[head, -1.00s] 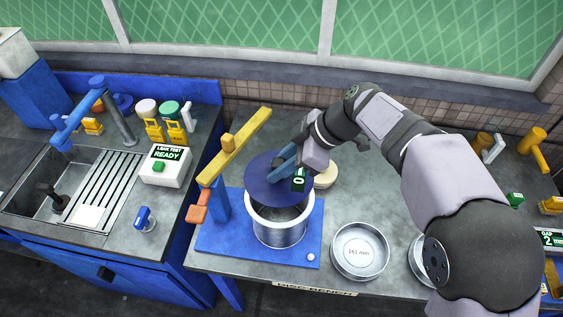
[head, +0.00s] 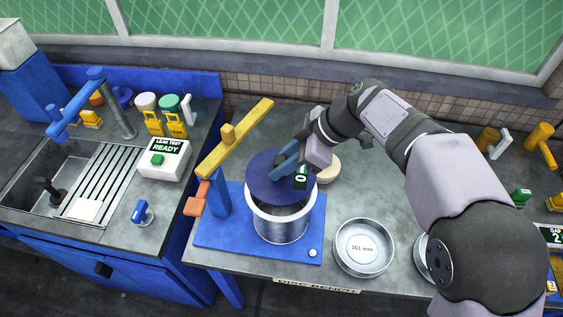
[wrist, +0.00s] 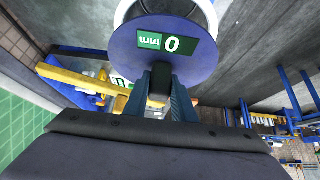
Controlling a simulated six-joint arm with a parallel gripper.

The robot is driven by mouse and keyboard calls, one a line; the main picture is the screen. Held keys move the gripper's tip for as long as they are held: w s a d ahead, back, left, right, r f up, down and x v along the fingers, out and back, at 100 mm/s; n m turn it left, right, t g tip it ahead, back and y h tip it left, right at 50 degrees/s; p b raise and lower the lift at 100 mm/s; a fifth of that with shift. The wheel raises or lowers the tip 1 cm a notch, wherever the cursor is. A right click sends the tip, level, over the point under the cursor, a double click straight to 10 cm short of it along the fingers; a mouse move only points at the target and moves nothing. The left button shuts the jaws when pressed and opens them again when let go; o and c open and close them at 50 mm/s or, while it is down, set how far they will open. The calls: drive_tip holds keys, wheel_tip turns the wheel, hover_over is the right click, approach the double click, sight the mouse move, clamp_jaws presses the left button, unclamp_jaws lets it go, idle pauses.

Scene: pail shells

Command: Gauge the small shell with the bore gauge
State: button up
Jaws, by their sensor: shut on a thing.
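The bore gauge (head: 268,186) is a dark blue disc with a green display reading 0. In the wrist view its disc (wrist: 200,58) and "0 mm" display face me. The silver shell (head: 282,226) stands upright and open-topped on a blue base plate. The disc overlaps the back of the shell's mouth and looks tilted; I cannot tell whether it touches the rim. Part of the shell's interior shows.
A yellow bar on a blue post (head: 235,140) stands close left of the shell. A leak test box (head: 163,160) reads READY beside the sink. A cream round thing sits behind the shell.

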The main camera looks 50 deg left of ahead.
sight(282, 178)
drive_tip(key=shift+f+b, duration=1.4)
drive_tip(key=shift+f, duration=0.3)
drive_tip(key=shift+b, duration=0.85)
idle(0.9)
drive_tip(key=shift+f+b, duration=1.1)
drive_tip(key=shift+f, duration=0.1)
drive_tip(key=o, duration=0.9)
drive_tip(key=shift+r, duration=0.1)
drive_tip(key=shift+b+v, duration=0.95)
drive_tip(key=shift+v, duration=2.7)
